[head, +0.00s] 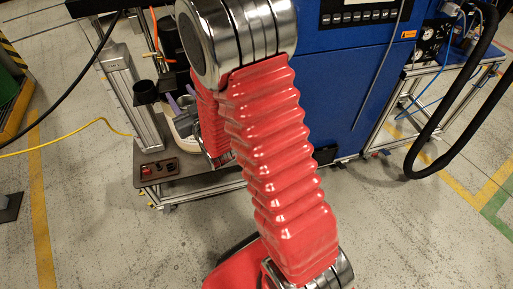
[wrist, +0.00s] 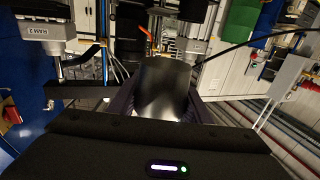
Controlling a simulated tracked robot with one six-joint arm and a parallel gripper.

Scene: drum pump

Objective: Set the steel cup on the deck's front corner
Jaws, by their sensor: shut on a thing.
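The steel cup (wrist: 165,88) shows in the wrist view as a smooth grey, shiny wall in the middle. My gripper (wrist: 163,95) has a dark finger on each side of the cup and is shut on it. In the head view, my gripper (head: 182,105) shows only partly, left of my red arm, above the low deck. I cannot make out the cup clearly there. The deck (head: 195,184) is a brown board in a metal frame at the lower left. Its front left corner area holds a small dark panel (head: 159,169) with a red part. My arm hides the deck's right part.
A pale round tub (head: 184,126) stands on the deck by my gripper. A black cup-like holder (head: 146,92) sits left of it, near a metal upright (head: 120,65). A blue cabinet (head: 345,85) stands behind. A yellow cable (head: 70,142) runs left over open floor.

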